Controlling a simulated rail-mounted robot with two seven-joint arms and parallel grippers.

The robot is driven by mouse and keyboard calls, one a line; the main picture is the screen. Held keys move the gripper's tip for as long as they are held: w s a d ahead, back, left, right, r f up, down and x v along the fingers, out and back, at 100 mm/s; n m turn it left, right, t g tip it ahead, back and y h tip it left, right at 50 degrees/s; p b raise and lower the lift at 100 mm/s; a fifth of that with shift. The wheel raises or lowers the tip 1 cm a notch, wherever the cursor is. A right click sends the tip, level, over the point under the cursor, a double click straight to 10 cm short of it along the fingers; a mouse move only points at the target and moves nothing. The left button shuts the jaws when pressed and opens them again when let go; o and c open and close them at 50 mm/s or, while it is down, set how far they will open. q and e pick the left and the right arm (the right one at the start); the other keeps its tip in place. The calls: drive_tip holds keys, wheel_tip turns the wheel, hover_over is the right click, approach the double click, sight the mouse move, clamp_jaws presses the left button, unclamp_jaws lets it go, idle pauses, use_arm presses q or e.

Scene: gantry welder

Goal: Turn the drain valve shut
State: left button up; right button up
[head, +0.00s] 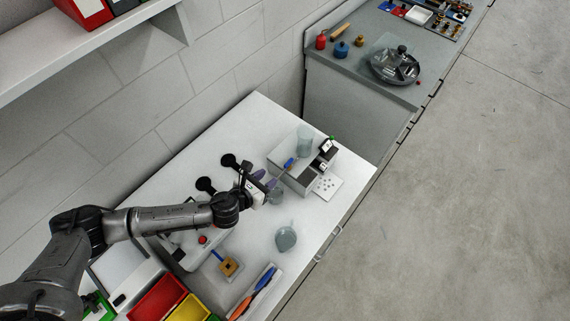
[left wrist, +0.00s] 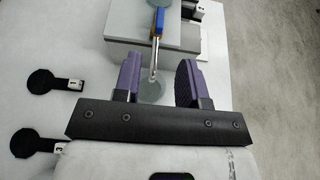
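The drain valve shows as a blue handle (head: 289,163) on the near side of a white apparatus (head: 298,178) that carries a clear glass cylinder (head: 305,141). In the left wrist view the blue handle (left wrist: 157,22) is at the top middle, with a thin metal spout (left wrist: 153,62) running from it towards me. My left gripper (head: 272,178) is just short of the handle. In the left wrist view its purple fingers (left wrist: 158,72) are apart, with the spout between or beyond them; I cannot tell its exact depth. My right gripper is not in view.
A clear glass vessel (head: 275,197) stands below the spout, close under my left gripper. Another glass vessel (head: 286,238) stands nearer the bench's front edge. Black numbered discs (head: 229,160) lie left of the gripper. Red and yellow bins (head: 158,298) are at the lower left.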

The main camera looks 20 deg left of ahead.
sight(287, 164)
use_arm(q)
drive_tip(key=x, duration=1)
clamp_jaws()
